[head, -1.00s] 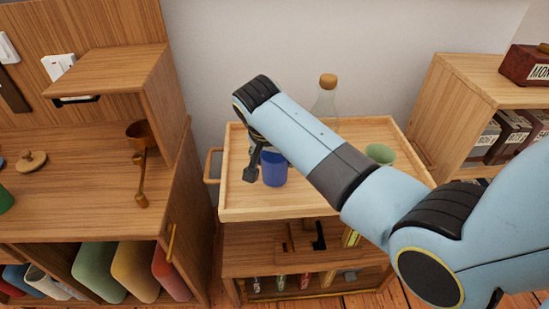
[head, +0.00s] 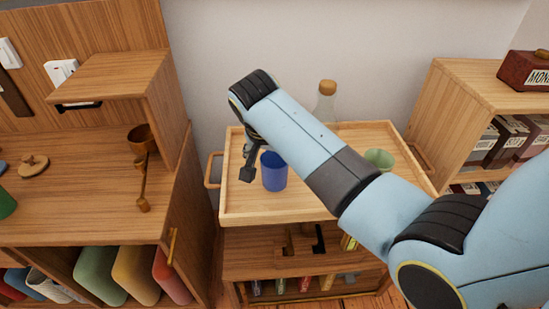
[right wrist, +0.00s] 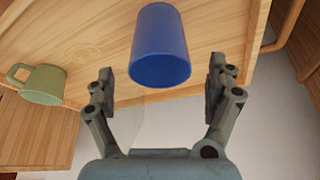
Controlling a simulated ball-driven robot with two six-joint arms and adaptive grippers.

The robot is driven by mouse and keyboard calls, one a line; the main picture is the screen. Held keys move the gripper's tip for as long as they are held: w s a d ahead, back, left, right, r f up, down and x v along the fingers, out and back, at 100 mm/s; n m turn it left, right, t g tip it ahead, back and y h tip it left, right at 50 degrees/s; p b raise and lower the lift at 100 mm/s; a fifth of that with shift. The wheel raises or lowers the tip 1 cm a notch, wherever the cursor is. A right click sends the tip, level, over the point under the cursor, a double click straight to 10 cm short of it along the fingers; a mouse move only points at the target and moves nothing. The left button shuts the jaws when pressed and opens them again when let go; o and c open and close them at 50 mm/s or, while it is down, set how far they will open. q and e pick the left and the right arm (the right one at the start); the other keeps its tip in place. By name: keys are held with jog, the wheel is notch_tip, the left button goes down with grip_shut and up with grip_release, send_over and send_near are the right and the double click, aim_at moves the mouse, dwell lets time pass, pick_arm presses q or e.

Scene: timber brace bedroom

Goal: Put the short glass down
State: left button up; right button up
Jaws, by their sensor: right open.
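The short glass is a blue tumbler (head: 274,172) standing upright on the top tray of a wooden trolley (head: 300,208). My right gripper (head: 250,165) is at the left side of the glass in the head view, partly hidden by its own wrist, with a small gap between. In the right wrist view the gripper's fingers (right wrist: 161,77) are spread wide and empty. The blue glass (right wrist: 160,45) lies ahead of them, roughly centred between the fingertips and apart from them. My left gripper is not in view.
A green mug (head: 380,158) stands on the tray's right side, and a corked clear bottle (head: 326,105) at its back, partly behind my arm. A wooden desk unit (head: 90,200) is close on the left. A shelf (head: 470,90) with boxes stands on the right.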

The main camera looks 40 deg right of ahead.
jog(key=p+v, duration=0.2)
jog(key=v, duration=0.7)
jog(key=shift+s+r, duration=0.1)
jog(key=shift+r, duration=0.05)
